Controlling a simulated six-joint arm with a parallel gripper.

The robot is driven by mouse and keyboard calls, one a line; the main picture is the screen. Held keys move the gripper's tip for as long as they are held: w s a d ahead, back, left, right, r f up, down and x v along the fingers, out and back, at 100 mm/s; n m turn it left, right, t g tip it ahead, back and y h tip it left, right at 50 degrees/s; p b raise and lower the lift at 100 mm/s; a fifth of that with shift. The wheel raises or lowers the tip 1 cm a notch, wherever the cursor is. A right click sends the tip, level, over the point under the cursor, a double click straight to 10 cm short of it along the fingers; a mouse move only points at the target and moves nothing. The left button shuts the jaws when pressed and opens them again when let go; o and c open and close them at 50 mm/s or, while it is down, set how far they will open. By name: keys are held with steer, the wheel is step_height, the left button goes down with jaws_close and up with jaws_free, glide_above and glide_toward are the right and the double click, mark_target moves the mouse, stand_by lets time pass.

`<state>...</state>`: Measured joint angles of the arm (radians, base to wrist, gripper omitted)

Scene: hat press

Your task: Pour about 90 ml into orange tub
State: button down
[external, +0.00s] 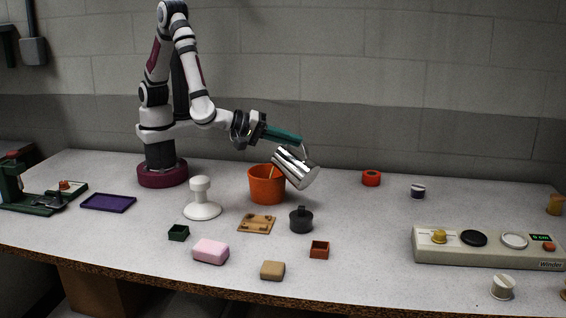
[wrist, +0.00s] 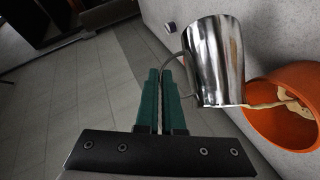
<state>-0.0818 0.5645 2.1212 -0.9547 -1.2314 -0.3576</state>
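The orange tub (external: 266,190) stands on the table in front of my arm; it also shows at the right of the wrist view (wrist: 278,126). My gripper (external: 298,139) has its green fingers closed together on the handle of a shiny metal pitcher (external: 296,170). The wrist view shows the handle at the fingertips (wrist: 163,76) and the pitcher body (wrist: 215,62). The pitcher is raised and strongly tilted, its mouth over the tub's rim. A pale yellowish stream (wrist: 262,106) runs from its lip into the tub. The amount in the tub cannot be read.
A white stand (external: 202,200), a wooden plate (external: 257,223) and a dark lidded pot (external: 301,220) are near the tub. A pink block (external: 210,251) lies in front. A control box (external: 490,250) is at the right. Table space right of the pitcher is mostly clear.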

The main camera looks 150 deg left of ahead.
steer(key=shift+s+d+r+n+t+y+p, duration=0.1)
steer(key=shift+s+r+n+t+y+p, duration=0.3)
steer(key=shift+p, duration=0.9)
steer(key=shift+s+d+p, duration=0.15)
steer(key=shift+s+p, duration=0.4)
steer(key=shift+p, duration=0.15)
steer(key=w+f+m+g+h, duration=0.1)
steer(key=w+m+h, duration=0.2)
steer(key=w, duration=0.3)
steer(key=shift+f+b, duration=0.3)
steer(key=shift+b, duration=0.05)
stand_by(1.0)
stand_by(0.6)
